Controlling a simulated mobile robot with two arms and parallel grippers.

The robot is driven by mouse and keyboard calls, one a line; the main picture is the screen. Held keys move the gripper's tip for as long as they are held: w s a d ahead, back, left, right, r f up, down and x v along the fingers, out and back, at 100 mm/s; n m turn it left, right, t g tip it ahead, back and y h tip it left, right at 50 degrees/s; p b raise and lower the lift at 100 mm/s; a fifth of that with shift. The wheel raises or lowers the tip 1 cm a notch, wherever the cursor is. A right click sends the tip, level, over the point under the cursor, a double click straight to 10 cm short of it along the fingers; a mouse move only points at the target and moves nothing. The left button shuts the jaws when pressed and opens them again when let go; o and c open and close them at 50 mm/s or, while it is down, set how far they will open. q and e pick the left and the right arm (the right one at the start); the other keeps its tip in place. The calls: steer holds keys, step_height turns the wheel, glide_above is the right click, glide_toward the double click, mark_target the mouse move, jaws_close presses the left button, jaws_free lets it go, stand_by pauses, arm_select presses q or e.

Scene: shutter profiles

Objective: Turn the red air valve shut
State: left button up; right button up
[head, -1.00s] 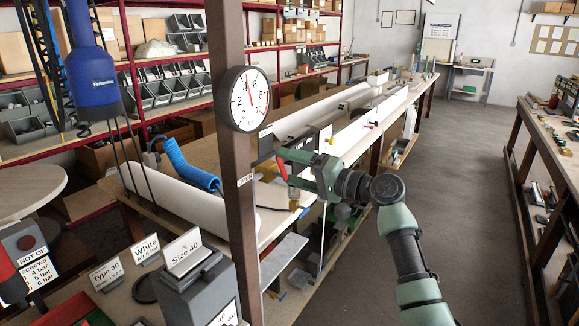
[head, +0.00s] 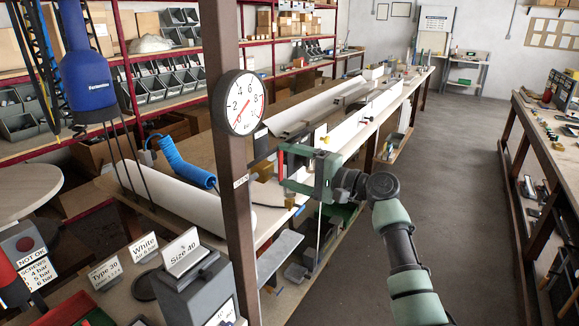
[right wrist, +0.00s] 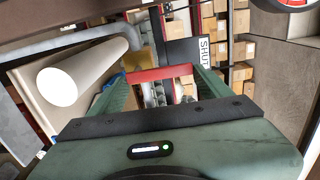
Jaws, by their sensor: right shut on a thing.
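The red valve handle (right wrist: 158,73) shows in the right wrist view as a red bar between my fingers. A dark panel with a white SHUT label (right wrist: 204,50) is just right of it. A brass-coloured part (head: 264,171) is left of the fingertips. My left gripper is out of view.
The brown post (head: 228,200) stands close left of the gripper. A bench with a large white roll (head: 185,197) and a blue coiled hose (head: 190,166) lies behind. A grey box (head: 195,290) stands in front. The aisle floor (head: 450,190) on the right is clear.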

steer(key=o, duration=2.1)
steer(key=shift+c, duration=0.2)
steer(key=shift+d, duration=0.1)
steer(key=b+v, duration=0.3)
steer(key=v, duration=0.4)
steer(key=shift+s+d, duration=0.2)
steer(key=shift+d, duration=0.1)
steer(key=shift+f, duration=0.1)
